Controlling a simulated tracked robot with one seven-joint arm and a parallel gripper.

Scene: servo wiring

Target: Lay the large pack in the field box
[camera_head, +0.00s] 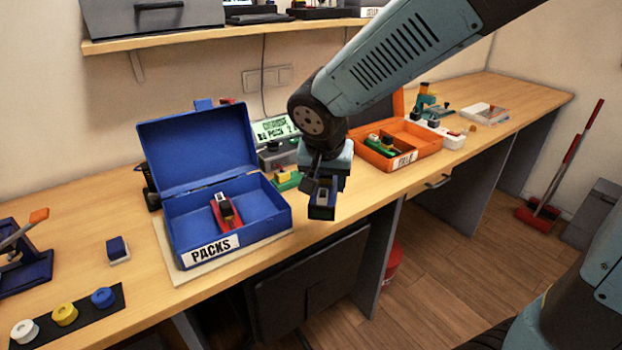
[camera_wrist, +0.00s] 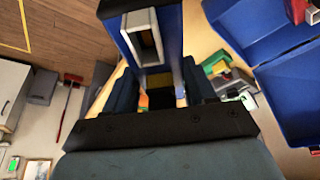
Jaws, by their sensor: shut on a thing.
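My gripper (camera_head: 328,172) is shut on a blue pack (camera_head: 321,202) with a pale connector on its end. It holds the pack in the air at the table's front edge, right of the blue box. In the wrist view the blue pack (camera_wrist: 172,25) is between the fingers, its connector facing the camera. The orange field box (camera_head: 433,152) stands open farther right, with a label on its front. A green and a dark item lie in its left part; its right part looks empty. The arm hides part of its lid.
The open blue PACKS box (camera_head: 266,238) holds a red pack (camera_head: 224,211). A charger with a lit screen (camera_head: 275,130) stands behind my gripper. A white and blue block (camera_head: 118,249) lies left. A white device (camera_head: 446,135) stands right of the field box. A shelf (camera_head: 240,36) runs above.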

